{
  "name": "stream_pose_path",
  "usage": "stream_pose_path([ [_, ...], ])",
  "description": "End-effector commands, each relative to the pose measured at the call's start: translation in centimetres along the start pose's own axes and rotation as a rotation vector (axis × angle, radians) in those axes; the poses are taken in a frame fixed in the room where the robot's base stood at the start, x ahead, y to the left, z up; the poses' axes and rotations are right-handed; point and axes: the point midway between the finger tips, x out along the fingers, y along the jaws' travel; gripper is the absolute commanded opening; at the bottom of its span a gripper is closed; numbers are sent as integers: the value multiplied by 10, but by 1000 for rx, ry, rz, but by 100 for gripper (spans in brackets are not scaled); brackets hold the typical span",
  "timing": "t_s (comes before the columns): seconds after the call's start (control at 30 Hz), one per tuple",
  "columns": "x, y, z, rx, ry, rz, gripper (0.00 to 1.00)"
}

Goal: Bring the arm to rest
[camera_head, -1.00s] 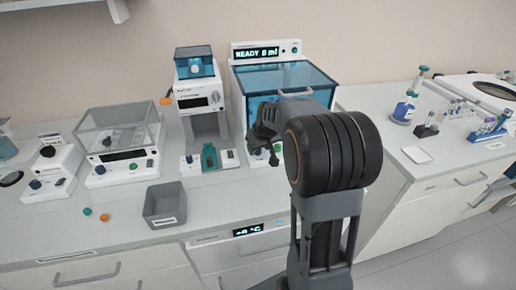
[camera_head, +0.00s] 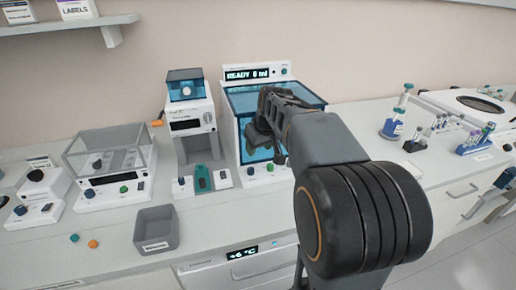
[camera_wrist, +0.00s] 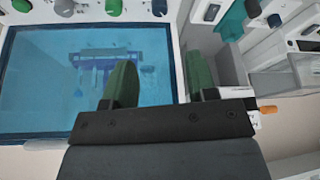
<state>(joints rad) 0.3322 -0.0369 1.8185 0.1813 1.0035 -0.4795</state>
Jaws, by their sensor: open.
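My gripper (camera_head: 262,135) is in front of the blue-lidded machine (camera_head: 240,98) in the head view, partly hidden by my own wrist. In the wrist view my gripper (camera_wrist: 163,88) shows two green fingers spread apart with nothing between them. Behind the fingers lies the translucent blue cover (camera_wrist: 40,80) of the same machine, with a dark rack-like shape visible through it. My arm stretches from the lower right of the head view toward this machine.
Left of the machine stands a white device (camera_head: 192,122) with a teal piece (camera_head: 202,180) at its base. A grey bin (camera_head: 156,229) sits near the counter's front edge beside two small caps. Tube racks (camera_head: 476,141) and a blue flask (camera_head: 392,128) stand to the right.

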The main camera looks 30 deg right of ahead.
Motion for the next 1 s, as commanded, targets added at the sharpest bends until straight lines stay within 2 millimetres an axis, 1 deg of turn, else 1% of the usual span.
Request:
stream_pose_path([
  [0.47, 0, 0, 0, 0, 0, 0, 52],
  [0.53, 2, 1, 1, 60, 0, 5, 52],
  [0.57, 10, 1, 9, 99, -21, 7, 52],
  [0.6, 18, -2, 24, 144, -52, 12, 52],
  [0.67, 22, -13, 45, 193, -80, 20, 52],
  [0.8, 22, -52, 96, 233, -124, 37, 52],
  [0.9, 19, -79, 129, 218, -135, 44, 52],
  [1.0, 16, -98, 155, 179, -133, 44, 52],
])
